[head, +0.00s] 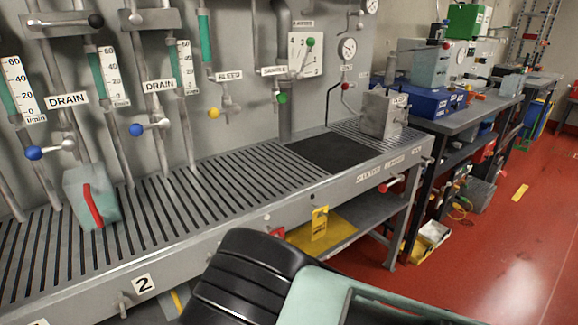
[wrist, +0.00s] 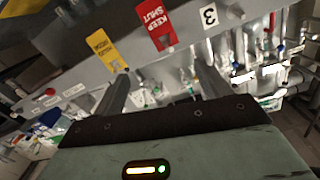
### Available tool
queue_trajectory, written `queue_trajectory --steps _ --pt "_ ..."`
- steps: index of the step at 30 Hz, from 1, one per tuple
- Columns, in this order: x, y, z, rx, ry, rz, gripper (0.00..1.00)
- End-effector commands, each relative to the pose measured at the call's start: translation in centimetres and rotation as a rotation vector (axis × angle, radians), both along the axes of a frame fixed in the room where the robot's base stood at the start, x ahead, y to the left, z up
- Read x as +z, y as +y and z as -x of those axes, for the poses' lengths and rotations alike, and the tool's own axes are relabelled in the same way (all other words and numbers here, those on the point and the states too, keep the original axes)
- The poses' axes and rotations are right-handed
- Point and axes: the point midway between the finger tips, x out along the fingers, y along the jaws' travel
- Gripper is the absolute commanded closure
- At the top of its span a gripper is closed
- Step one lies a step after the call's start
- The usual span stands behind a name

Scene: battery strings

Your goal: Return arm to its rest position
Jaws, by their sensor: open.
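My gripper (wrist: 165,88) shows in the wrist view with its two fingers spread apart and nothing between them. The wrist view is tilted, and its labels look upside down. In the head view my arm fills the bottom middle, in front of the slatted bench (head: 330,186). The fingers are not visible in the head view.
A grey-green container with a red handle (head: 91,205) stands on the slats at left. Pipes with gauges and blue-, yellow- and green-knobbed valves line the back panel. A grey block (head: 383,113) sits near the bench's far end. Red floor (head: 480,240) is open at right.

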Motion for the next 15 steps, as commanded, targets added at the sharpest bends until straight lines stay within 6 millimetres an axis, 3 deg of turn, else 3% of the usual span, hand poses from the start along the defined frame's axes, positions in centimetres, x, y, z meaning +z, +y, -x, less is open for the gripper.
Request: queue_trajectory --steps 7,11,15 --pt "0.3 -0.9 -2.3 -0.257 0.296 0.031 0.24" --pt "0.7 -0.4 -1.7 -0.322 0.510 0.080 0.24" --pt "2.5 0.9 0.0 -0.305 0.721 0.149 0.24"
